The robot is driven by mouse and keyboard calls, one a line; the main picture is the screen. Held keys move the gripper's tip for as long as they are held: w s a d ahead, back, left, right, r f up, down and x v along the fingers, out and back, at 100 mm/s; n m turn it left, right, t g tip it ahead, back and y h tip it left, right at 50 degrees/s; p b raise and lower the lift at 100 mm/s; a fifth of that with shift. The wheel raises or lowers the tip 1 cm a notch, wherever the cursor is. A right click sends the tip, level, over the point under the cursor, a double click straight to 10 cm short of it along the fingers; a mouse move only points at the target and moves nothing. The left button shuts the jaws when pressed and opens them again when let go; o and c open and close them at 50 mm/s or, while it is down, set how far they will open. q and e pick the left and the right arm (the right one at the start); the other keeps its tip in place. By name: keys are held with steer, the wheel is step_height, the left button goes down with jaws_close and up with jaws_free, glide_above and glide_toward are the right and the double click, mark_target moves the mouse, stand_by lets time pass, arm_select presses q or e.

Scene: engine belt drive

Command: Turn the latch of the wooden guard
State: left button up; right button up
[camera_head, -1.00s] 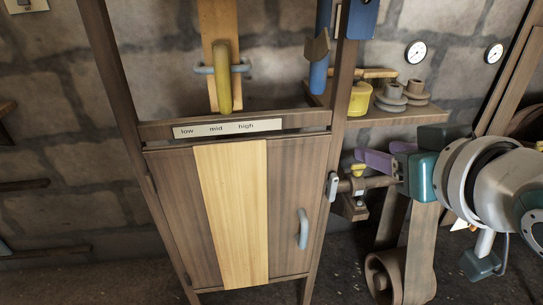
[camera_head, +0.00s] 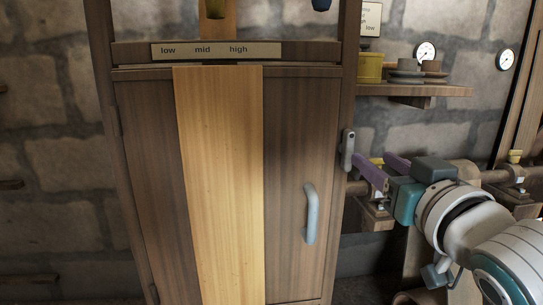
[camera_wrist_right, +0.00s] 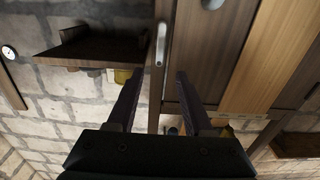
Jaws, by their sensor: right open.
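The wooden guard (camera_head: 218,180) is a dark brown door with a pale middle board, closed in its frame. It also shows in the right wrist view (camera_wrist_right: 210,48). The latch (camera_head: 347,150) is a small grey metal bar, upright on the frame's right post. In the right wrist view the latch (camera_wrist_right: 161,43) lies beyond the fingertips, roughly between their lines. My right gripper (camera_head: 374,158) has purple fingers, is open and empty, and stands just right of the latch, apparently apart from it. Its two spread fingers also show in the right wrist view (camera_wrist_right: 155,76). My left gripper is not in view.
A blue-grey handle (camera_head: 310,213) sits on the guard's right part. A label strip (camera_head: 216,51) reads low, mid, high above it. A shelf (camera_head: 415,90) with a yellow pot (camera_head: 370,67) is above my right gripper. A wooden shaft (camera_head: 490,177) runs behind the arm.

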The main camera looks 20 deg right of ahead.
mark_target(351, 143)
steer(key=b+x, duration=0.2)
steer(key=x, duration=0.5)
steer(key=shift+w, duration=0.15)
steer(key=shift+w+d, duration=0.2)
steer(key=shift+w, duration=0.35)
jaws_close()
